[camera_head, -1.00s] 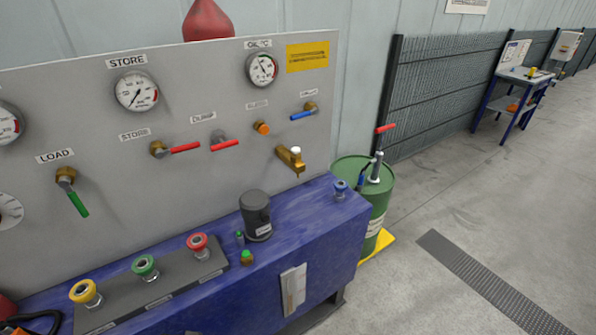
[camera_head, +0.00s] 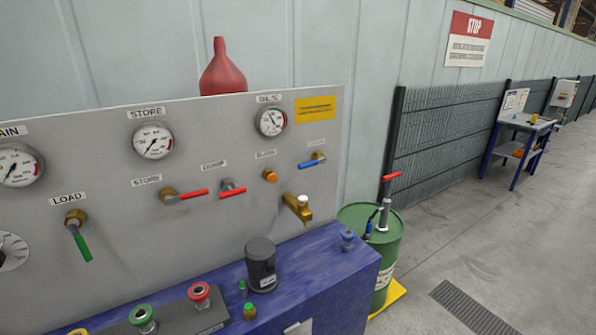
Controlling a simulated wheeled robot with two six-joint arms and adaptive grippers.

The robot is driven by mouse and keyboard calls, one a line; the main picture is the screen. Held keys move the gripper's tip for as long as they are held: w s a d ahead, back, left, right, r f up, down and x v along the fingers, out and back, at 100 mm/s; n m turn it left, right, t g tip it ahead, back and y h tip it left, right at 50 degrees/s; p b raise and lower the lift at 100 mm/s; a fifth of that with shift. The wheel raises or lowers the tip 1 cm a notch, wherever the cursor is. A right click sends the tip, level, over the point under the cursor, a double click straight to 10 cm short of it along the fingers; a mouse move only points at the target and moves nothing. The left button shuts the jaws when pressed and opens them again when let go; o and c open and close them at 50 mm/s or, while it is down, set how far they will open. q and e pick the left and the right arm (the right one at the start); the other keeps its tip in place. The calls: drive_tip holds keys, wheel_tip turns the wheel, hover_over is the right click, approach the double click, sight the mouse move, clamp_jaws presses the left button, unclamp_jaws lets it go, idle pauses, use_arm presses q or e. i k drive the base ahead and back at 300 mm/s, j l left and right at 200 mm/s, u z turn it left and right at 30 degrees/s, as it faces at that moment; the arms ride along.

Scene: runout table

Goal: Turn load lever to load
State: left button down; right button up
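The load lever (camera_head: 83,246) has a green handle on a brass valve, under the LOAD label (camera_head: 69,198) at the left of the grey panel (camera_head: 120,238). Its handle points down and slightly right. Neither of my grippers shows in the head view, so nothing is seen touching the lever.
Red store (camera_head: 187,195) and dump (camera_head: 233,193) levers and a blue lever (camera_head: 308,164) sit to the right, with gauges above. A brass tap (camera_head: 297,207) juts out over the blue bench (camera_head: 325,263). A black canister (camera_head: 261,265) and push buttons (camera_head: 200,293) stand on it. A green drum (camera_head: 385,255) is at right.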

sight(73, 225)
drive_tip(key=u, duration=1.55)
